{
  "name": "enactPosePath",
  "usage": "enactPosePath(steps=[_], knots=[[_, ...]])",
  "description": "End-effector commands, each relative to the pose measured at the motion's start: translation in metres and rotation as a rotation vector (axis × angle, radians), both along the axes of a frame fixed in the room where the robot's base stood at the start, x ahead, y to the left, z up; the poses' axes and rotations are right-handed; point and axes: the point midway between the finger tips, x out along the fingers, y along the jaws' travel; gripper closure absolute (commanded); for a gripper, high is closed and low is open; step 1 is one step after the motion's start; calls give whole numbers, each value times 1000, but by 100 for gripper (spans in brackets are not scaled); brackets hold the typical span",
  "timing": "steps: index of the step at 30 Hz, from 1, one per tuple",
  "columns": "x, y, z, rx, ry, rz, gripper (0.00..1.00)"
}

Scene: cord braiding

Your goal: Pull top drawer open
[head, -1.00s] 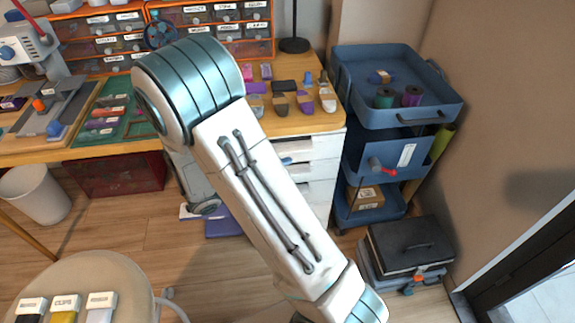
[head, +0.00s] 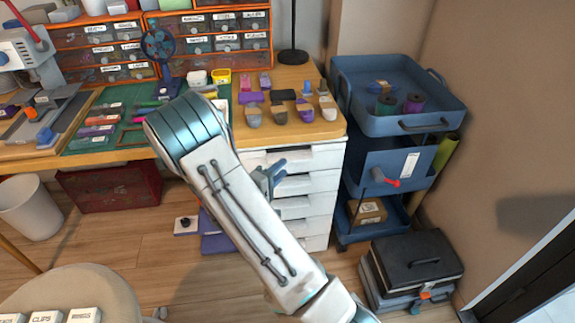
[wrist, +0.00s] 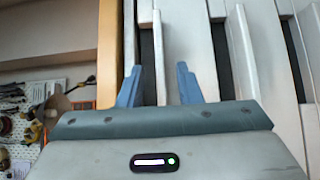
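The white drawer unit stands under the right end of the wooden desk. Its top drawer (head: 322,158) is the uppermost front, just below the desktop, and looks closed; my arm hides its left part. My gripper (head: 272,174) is in front of the unit's upper drawers. In the wrist view my gripper (wrist: 159,78) has its two blue fingers apart. A white upright strip, apparently the top drawer's handle lip (wrist: 159,55), shows between the fingers. I cannot tell whether either finger touches it.
The desktop (head: 320,130) above holds several small blocks near its edge. A blue cart (head: 400,125) stands close to the right of the drawers. A black-lidded box (head: 415,262) sits on the floor at right.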

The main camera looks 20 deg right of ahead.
Motion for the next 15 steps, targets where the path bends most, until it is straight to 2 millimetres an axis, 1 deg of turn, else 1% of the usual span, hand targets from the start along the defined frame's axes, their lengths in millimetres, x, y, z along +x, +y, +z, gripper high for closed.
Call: enactPosePath(steps=[1, 6, 9, 15], knots=[[4, -9, 0, -2, -1, -4, 68], [15, -27, 0, -1, 0, -1, 68], [17, -32, 0, -1, 0, -1, 68], [19, -34, 0, 0, 1, 0, 68]])
